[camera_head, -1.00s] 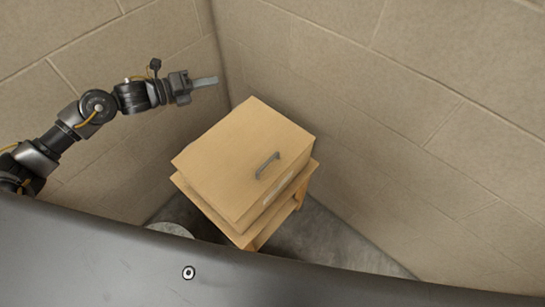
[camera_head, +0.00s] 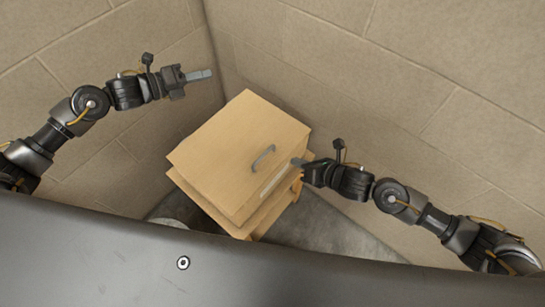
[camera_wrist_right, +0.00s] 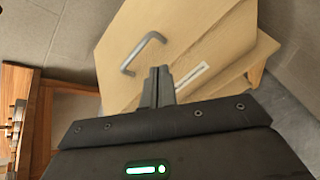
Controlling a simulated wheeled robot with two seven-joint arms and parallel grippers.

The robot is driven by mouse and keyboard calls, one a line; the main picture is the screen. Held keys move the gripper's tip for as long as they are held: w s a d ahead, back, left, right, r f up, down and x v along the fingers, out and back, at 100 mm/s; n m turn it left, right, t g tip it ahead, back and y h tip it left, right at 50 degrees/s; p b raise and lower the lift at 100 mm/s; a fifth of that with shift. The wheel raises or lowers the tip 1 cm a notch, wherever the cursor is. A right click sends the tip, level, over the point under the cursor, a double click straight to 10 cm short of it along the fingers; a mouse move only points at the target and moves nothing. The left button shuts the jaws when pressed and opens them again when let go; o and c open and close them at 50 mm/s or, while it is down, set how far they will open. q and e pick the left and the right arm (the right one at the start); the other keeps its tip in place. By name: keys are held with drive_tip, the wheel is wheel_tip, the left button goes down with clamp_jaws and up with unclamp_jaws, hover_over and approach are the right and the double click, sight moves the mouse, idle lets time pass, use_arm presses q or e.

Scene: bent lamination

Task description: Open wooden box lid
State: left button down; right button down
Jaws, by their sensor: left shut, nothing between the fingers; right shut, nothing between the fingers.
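The wooden box (camera_head: 213,172) stands in the room's corner with its lid (camera_head: 239,140) lying shut on top. A grey bar handle (camera_head: 263,157) sits on the lid near its right edge; it also shows in the right wrist view (camera_wrist_right: 141,53). My right gripper (camera_head: 297,162) is shut and empty at the right edge of the box, close to the handle but apart from it. In the right wrist view its fingers (camera_wrist_right: 160,72) point toward the lid just right of the handle. My left gripper (camera_head: 209,74) is shut and empty, beyond the box's upper left, near the wall.
The box rests on a small wooden table (camera_head: 297,190). Block walls (camera_head: 440,80) close in behind it on both sides. A grey round object (camera_head: 168,222) is partly hidden at the lower left. Grey floor (camera_head: 340,230) lies to the right.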

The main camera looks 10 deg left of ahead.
sight(272, 162)
drive_tip(key=shift+s+a+r+n+g, duration=0.1)
drive_tip(key=shift+s+a+r+n, duration=0.2)
drive_tip(key=shift+n, duration=0.85)
drive_tip(key=shift+s+a+r+n+g, duration=0.1)
drive_tip(key=shift+s+n, duration=0.25)
drive_tip(key=shift+n, duration=0.85)
drive_tip(key=shift+s+a+r+n+g, duration=0.1)
drive_tip(key=shift+s+a+n, duration=0.2)
drive_tip(key=shift+n, duration=0.85)
drive_tip(key=x, duration=0.9)
drive_tip(key=shift+w+a+f, duration=0.15)
drive_tip(key=shift+w+a, duration=0.05)
drive_tip(key=shift+a, duration=0.1)
drive_tip(key=shift+w+a+r, duration=0.1)
drive_tip(key=shift+r, duration=0.8)
use_arm(q)
drive_tip(key=c, duration=2.2)
unclamp_jaws()
